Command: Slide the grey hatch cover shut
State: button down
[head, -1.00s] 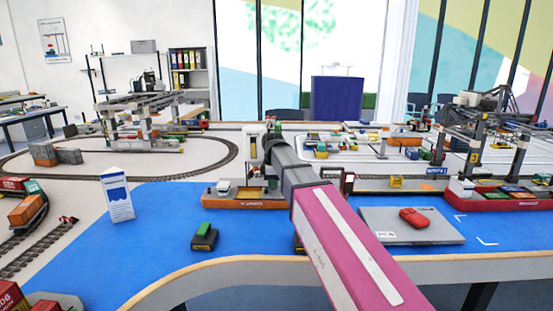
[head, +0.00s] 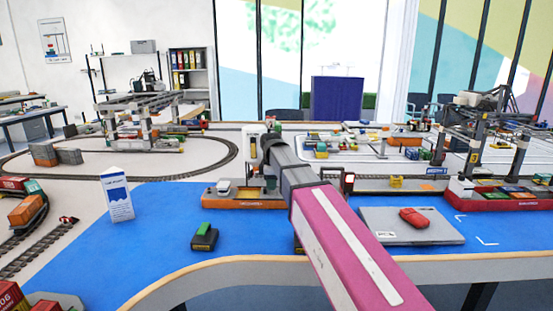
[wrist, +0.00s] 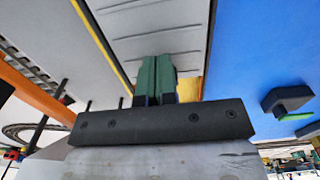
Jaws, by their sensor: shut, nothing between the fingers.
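An orange barge (head: 245,202) with a white cabin lies on the blue surface, partly behind my arm. In the wrist view, the grey hatch cover (wrist: 150,28) is a ribbed panel with yellow edging alongside. My gripper (wrist: 155,82) has green fingers that are shut with nothing between them. The fingertips appear against the near end of the grey panel; whether they touch it I cannot tell. A tan area (wrist: 190,65) shows beside the fingers. In the head view, my arm hides much of the barge's right end and the cover is not clear.
A dark block with a green top (head: 204,236) sits in front of the barge. A grey slab (head: 410,226) with a red item (head: 414,217) lies to the right. A white sign (head: 117,195) stands left.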

jog(key=shift+w+a, duration=0.15)
jog(key=shift+a, duration=4.8)
jog(key=shift+d, duration=0.2)
jog(key=shift+d+r, duration=0.2)
jog(key=shift+d, duration=0.2)
notch_tip(320, 180, up, 10)
